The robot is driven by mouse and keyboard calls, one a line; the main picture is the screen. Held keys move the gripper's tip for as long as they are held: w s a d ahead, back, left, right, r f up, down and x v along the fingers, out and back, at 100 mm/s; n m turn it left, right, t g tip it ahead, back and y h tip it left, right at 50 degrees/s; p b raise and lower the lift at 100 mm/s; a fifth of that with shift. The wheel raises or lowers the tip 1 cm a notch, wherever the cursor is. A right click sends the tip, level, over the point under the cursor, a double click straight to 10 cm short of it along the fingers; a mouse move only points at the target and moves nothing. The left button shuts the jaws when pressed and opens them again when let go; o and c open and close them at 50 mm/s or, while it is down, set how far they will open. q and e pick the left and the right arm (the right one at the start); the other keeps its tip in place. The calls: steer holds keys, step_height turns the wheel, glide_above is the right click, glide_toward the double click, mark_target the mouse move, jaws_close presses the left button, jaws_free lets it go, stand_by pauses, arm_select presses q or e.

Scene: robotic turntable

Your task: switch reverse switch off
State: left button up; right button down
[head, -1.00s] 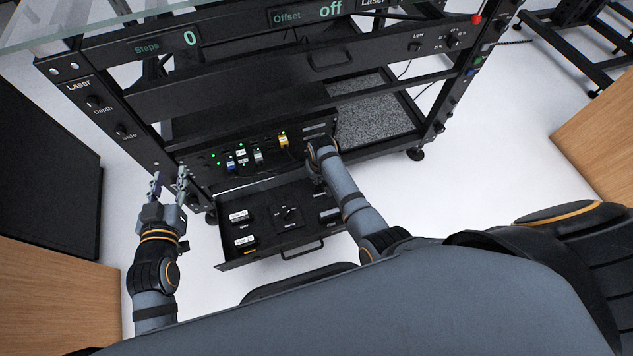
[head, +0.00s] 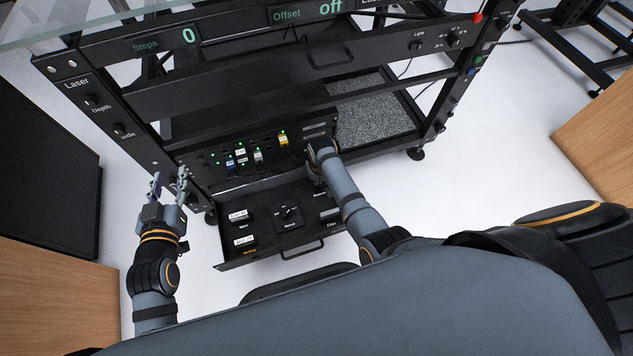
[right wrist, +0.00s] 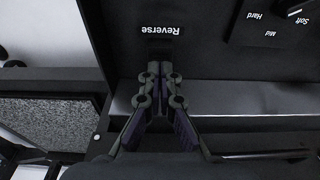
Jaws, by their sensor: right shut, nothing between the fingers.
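The Reverse label (right wrist: 160,30) appears upside down in the right wrist view, on a dark panel of the open drawer (head: 262,258). My right gripper (right wrist: 159,68) is shut and empty, with its fingertips just below the label in that view. The reverse switch itself cannot be made out; a dark patch lies between the label and the fingertips. My left gripper (head: 169,180) is open and empty, left of the drawer.
A selector knob (head: 288,212) and two white-topped switches (head: 240,216) sit in the drawer. Behind it is a panel with coloured plugs (head: 242,153). The black rack frame (head: 100,110) stands over the drawer.

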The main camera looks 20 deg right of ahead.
steer(key=shift+f+b, duration=0.3)
steer(key=shift+f, duration=0.25)
step_height(320, 180, up, 7)
steer(key=p, duration=0.8)
steer(key=shift+r, duration=0.1)
stand_by(0.5)
